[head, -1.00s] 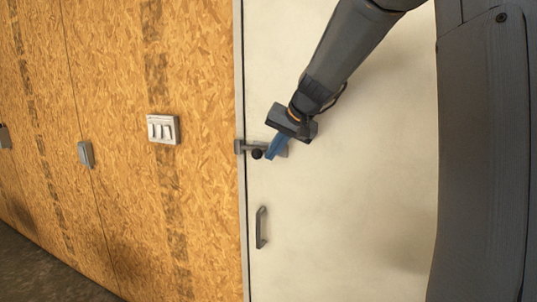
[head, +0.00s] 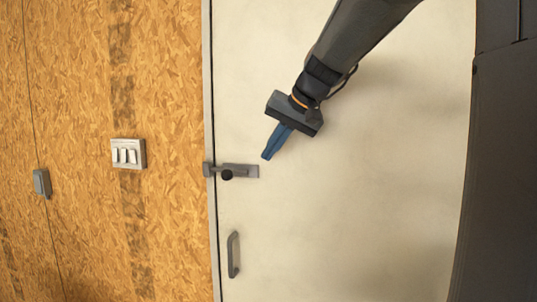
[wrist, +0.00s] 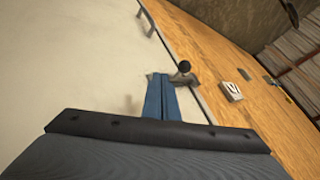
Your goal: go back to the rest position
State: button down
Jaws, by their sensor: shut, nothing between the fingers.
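My gripper (head: 268,155) is shut and empty, its blue fingers together and pointing down-left in the head view. It is in front of the white door, up and right of the sliding bolt (head: 240,171) with its dark round knob. In the picture a small gap of door shows between the fingertips and the bolt. In the wrist view the shut fingers (wrist: 160,82) point at the door, and the bolt's knob (wrist: 184,67) shows just right of the tips, with part of the bolt hidden behind the fingers.
The white door (head: 330,220) has a grey pull handle (head: 233,255) below the bolt. Left of its frame is a chipboard wall (head: 80,90) with a triple switch (head: 128,153) and a small grey box (head: 42,182). The space before the lower door looks clear.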

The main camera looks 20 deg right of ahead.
jog(key=s+a+f+g+h, duration=0.1)
jog(key=s+a+f, duration=0.15)
jog(key=f, duration=0.45)
jog(key=s+a+f+n+g, duration=0.1)
jog(key=s+f, duration=0.2)
jog(key=f, duration=0.5)
jog(key=s+a+f+g+h, duration=0.1)
jog(key=s+a+f+g, duration=0.1)
jog(key=f, duration=0.5)
jog(key=s+a+f+n+g+h, duration=0.1)
jog(key=s+a+f+n+g, duration=0.1)
jog(key=s+f, duration=1.1)
jog(key=shift+s+a+f+n, duration=0.15)
jog(key=shift+a+f+n, duration=0.2)
jog(key=shift+a+n, duration=0.25)
